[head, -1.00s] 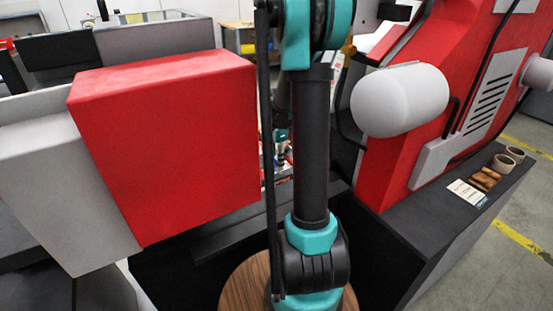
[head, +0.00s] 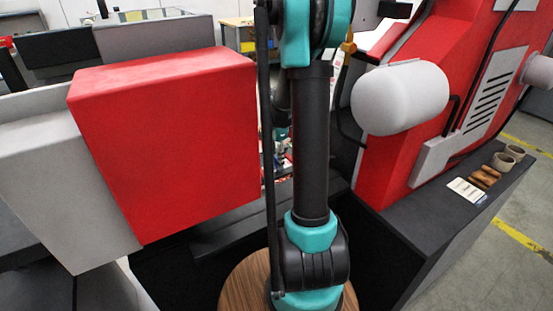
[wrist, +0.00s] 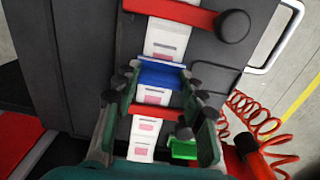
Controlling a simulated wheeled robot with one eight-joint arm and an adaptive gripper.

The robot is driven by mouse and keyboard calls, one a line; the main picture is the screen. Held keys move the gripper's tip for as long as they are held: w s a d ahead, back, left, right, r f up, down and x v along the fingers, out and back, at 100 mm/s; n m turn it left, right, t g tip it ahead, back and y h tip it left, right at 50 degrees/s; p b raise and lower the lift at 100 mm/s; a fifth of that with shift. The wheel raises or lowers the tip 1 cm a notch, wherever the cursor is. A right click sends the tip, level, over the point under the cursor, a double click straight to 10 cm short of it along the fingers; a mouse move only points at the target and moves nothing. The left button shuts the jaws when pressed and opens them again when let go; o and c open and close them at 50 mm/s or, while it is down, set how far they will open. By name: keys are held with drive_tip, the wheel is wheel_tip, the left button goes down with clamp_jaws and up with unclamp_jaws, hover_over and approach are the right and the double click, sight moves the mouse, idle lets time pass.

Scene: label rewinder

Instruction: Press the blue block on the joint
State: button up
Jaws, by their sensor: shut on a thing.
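The blue block (wrist: 161,74) lies across the white label strip (wrist: 145,130) in the wrist view. My gripper (wrist: 160,84) has its two green fingers on either side of the block, shut on its ends. The strip has pink-printed labels and runs up and down through the picture. The joint itself cannot be made out under or near the block. Whether the block touches the strip is hard to tell. In the head view my arm hides most of the work area, and the block is not visible there.
A red bar with a dark knob (wrist: 233,26) crosses above the block. A green block (wrist: 184,149) is beside the strip below. A coiled red hose (wrist: 255,118) hangs at right. In the head view, a big red box (head: 165,145) and a white cylinder (head: 400,98) flank my arm.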

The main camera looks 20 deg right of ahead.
drive_tip(key=shift+f, duration=0.45)
idle(1.6)
drive_tip(key=shift+r, duration=2.5)
drive_tip(key=shift+r, duration=0.1)
drive_tip(key=shift+r, duration=1.4)
